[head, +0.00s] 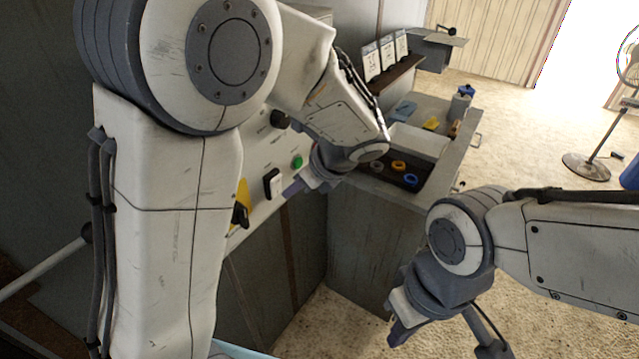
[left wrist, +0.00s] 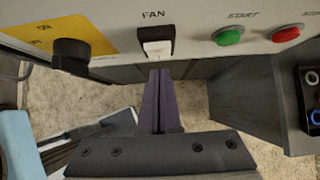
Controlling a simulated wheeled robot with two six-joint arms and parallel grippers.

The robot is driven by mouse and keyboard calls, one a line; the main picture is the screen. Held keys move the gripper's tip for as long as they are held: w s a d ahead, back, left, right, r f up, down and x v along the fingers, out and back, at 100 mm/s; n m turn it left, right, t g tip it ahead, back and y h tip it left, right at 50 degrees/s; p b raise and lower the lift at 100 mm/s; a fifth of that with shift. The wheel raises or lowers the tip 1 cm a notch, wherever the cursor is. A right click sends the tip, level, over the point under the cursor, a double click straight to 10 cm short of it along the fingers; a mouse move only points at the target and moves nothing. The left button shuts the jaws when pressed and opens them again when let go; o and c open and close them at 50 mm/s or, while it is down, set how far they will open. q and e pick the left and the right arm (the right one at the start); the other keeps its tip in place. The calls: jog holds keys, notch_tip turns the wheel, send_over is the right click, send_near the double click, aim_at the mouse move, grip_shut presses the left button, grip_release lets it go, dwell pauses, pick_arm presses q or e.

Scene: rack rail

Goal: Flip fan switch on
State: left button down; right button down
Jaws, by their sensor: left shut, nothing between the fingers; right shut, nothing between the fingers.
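The fan switch (head: 272,184) is a white rocker in a black frame on the light grey panel. In the left wrist view the fan switch (left wrist: 157,47) sits under the word FAN. I cannot tell whether it is on or off. My left gripper (head: 291,189) is shut and empty, close to the right of the switch in the head view. In the left wrist view its purple fingertips (left wrist: 159,72) are just below the switch, with no clear contact. My right gripper (head: 397,335) is shut and empty, low in front of the bench.
A green START button (left wrist: 229,36) and a red button (left wrist: 286,33) are right of the switch. A black knob (left wrist: 71,49) on a yellow plate is to its left. A bench with a dark tray (head: 378,176) holding rings stands beyond. A pedestal stand (head: 588,168) is at far right.

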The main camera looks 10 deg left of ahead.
pick_arm(q)
jog(key=s+d+r+b, duration=0.1)
jog(key=d+r, duration=0.2)
jog(key=d, duration=0.1)
jog(key=s+d+r+b, duration=0.1)
jog(key=s+d+r, duration=0.1)
jog(key=d, duration=0.3)
jog(key=shift+s+d+r, duration=0.25)
jog(key=shift+d+r, duration=0.05)
jog(key=shift+r, duration=0.1)
jog(key=s+d+f+n+g+h+b, duration=0.1)
jog(key=s+f+n+h, duration=0.3)
jog(key=s, duration=0.6)
jog(key=s+d+f+n+g+h+b, duration=0.1)
jog(key=s+d+f+n+h+b, duration=0.1)
jog(key=s+f+n, duration=0.6)
jog(key=s+d+n+h, duration=0.1)
jog(key=s+n+h, duration=0.1)
jog(key=shift+f+n+g+b, duration=0.2)
jog(key=shift+n+g+b, duration=0.1)
jog(key=shift+b, duration=0.1)
